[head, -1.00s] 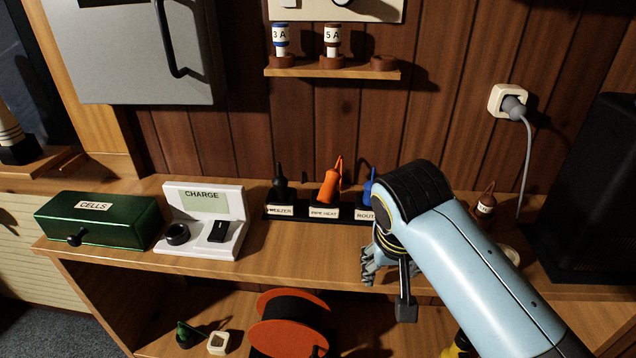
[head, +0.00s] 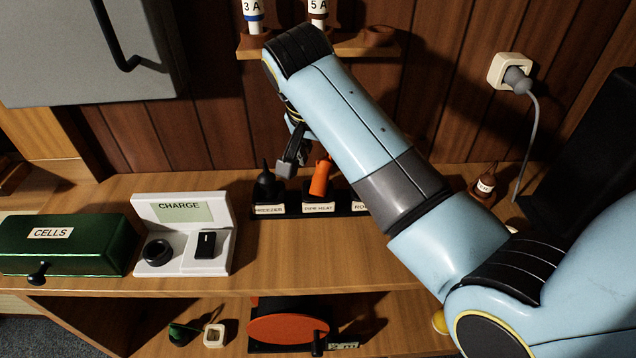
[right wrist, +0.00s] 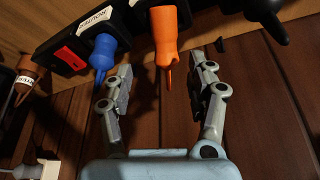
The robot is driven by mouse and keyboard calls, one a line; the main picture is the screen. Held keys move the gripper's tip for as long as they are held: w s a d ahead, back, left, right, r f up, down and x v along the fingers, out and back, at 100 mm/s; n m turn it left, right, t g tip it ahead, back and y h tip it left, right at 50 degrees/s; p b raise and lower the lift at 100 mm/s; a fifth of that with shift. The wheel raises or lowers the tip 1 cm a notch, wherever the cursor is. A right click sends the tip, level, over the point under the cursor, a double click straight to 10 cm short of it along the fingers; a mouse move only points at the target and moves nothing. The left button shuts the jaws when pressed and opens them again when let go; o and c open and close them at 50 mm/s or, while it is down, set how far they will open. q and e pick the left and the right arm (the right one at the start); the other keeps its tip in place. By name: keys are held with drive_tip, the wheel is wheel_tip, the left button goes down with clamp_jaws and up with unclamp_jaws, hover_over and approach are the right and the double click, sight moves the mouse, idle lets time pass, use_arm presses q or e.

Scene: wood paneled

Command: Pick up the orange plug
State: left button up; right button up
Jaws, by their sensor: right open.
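The orange plug (head: 320,179) stands in the middle place of a black strip (head: 298,210), behind the label "PIPE HEAT", in the head view. In the right wrist view the orange plug (right wrist: 166,38) shows between the two fingers, its thin cord end pointing towards the palm. My right gripper (head: 296,160) is open just above and behind the plug, partly hidden by its own arm. The right wrist view shows its fingers (right wrist: 163,78) spread on either side of the plug, with clear gaps. My left gripper is not in view.
A black plug (head: 264,184) stands left of the orange one, and a blue plug (right wrist: 104,55) on its other side, hidden by my arm in the head view. A charger (head: 186,235) and green box (head: 70,247) stand further left. A fuse shelf (head: 350,50) hangs above.

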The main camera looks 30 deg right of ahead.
sight(323, 161)
drive_tip(key=shift+w+d+f, duration=0.1)
drive_tip(key=shift+w+f, duration=0.1)
drive_tip(key=shift+f, duration=0.15)
drive_tip(key=x, duration=0.2)
drive_tip(key=p+x, duration=0.1)
drive_tip(key=x, duration=0.1)
drive_tip(key=shift+w+d+f, duration=0.1)
drive_tip(key=shift+w, duration=0.3)
drive_tip(key=shift+w+d+f, duration=0.1)
drive_tip(key=shift+w+f, duration=0.05)
drive_tip(key=shift+f, duration=0.2)
drive_tip(key=shift+c, duration=0.4)
drive_tip(key=c, duration=0.4)
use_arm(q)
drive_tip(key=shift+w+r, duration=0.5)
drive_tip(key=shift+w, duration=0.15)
use_arm(e)
clamp_jaws()
